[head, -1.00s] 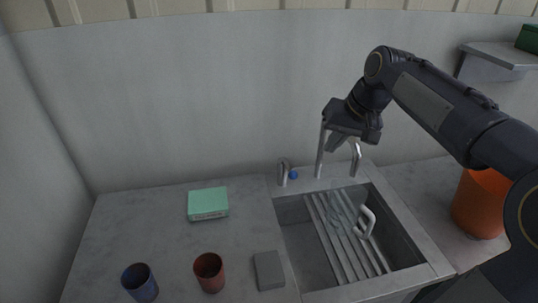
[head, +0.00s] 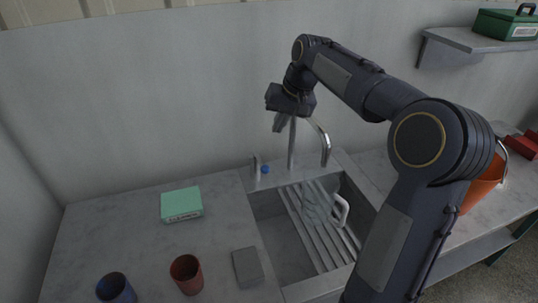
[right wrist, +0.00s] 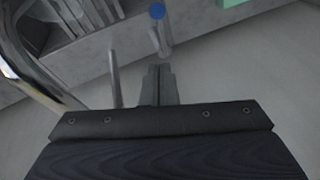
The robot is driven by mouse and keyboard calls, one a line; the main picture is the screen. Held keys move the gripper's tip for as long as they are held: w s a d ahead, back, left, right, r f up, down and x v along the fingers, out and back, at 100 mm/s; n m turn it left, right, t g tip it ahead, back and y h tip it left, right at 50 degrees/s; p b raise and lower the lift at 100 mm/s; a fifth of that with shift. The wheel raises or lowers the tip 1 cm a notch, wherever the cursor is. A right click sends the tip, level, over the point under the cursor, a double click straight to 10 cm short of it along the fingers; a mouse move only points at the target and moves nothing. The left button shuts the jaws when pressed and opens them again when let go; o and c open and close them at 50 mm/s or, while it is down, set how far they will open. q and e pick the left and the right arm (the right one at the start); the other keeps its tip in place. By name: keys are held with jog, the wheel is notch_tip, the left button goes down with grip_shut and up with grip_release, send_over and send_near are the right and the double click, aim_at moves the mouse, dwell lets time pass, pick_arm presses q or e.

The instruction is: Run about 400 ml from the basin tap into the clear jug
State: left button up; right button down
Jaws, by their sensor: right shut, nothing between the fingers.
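The clear jug (head: 315,199) with a pale handle (head: 343,209) stands in the basin on a slatted rack, under the tap spout (head: 325,148). Its water level cannot be made out. The tap has a tall metal riser (head: 292,148). A short metal post (head: 256,166) with a blue-ended part (head: 265,170) is left of it; the blue end (right wrist: 157,11) also shows in the right wrist view. My right gripper (head: 279,125) is shut and empty, above the blue-ended part and beside the riser. Its fingers (right wrist: 159,72) point toward that part in the wrist view. My left gripper is out of view.
On the left counter are a green box (head: 181,205), a blue cup (head: 115,289), a red cup (head: 187,274) and a grey block (head: 248,267). An orange bucket (head: 483,190) stands right of the basin, partly behind my arm. A shelf (head: 460,37) holds a green case (head: 508,23).

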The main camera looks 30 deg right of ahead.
send_near(260, 161)
jog(key=f, duration=0.3)
jog(key=s+a+f, duration=0.1)
jog(key=shift+f, duration=0.15)
jog(key=shift+f, duration=0.1)
notch_tip(260, 161, down, 7)
jog(key=s+t+h+b, duration=0.1)
jog(key=t+b, duration=0.4)
jog(key=b, duration=1.2)
jog(key=shift+s+a+n, duration=0.25)
jog(key=shift+s+n, duration=0.05)
jog(key=shift+s, duration=0.25)
jog(key=shift+s+f, duration=0.1)
dwell(4.4)
